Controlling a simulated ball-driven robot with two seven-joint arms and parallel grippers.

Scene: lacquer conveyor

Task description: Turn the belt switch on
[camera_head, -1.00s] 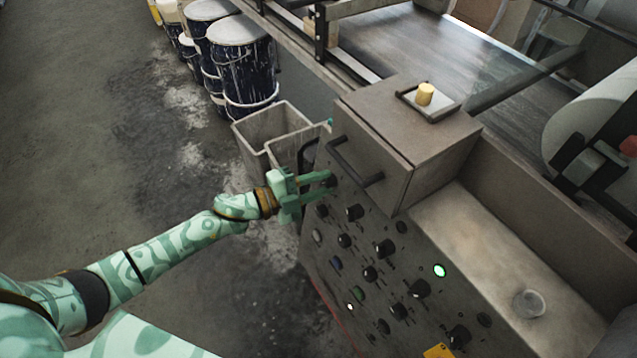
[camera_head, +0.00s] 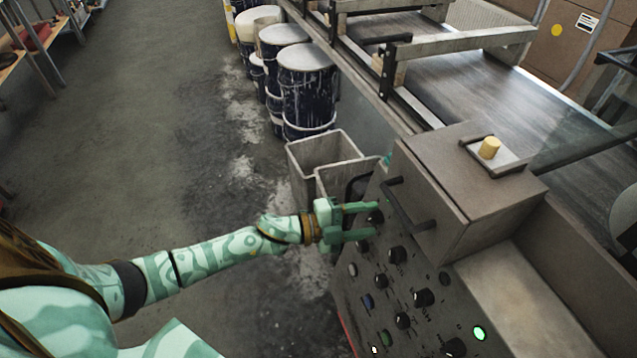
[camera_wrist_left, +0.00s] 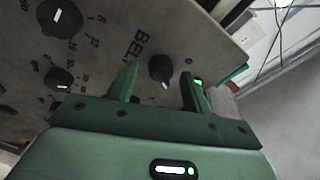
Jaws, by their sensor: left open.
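The belt switch (camera_wrist_left: 160,69) is a round black knob with a pale mark, beside the letters "BEL" on the grey panel in the left wrist view. It also shows in the head view (camera_head: 376,216) at the panel's upper left. My left gripper (camera_wrist_left: 161,75) is open, with one green finger on each side of the knob. A gap shows between the knob and each finger in the left wrist view. In the head view, my left gripper (camera_head: 373,220) reaches the panel from the left. My right gripper is in neither view.
More black knobs (camera_head: 424,297) and a lit green lamp (camera_head: 479,333) sit lower on the panel. A dark bar handle (camera_head: 408,203) is close to the right of the fingers. A grey bin (camera_head: 318,152) and paint-streaked drums (camera_head: 306,90) stand behind.

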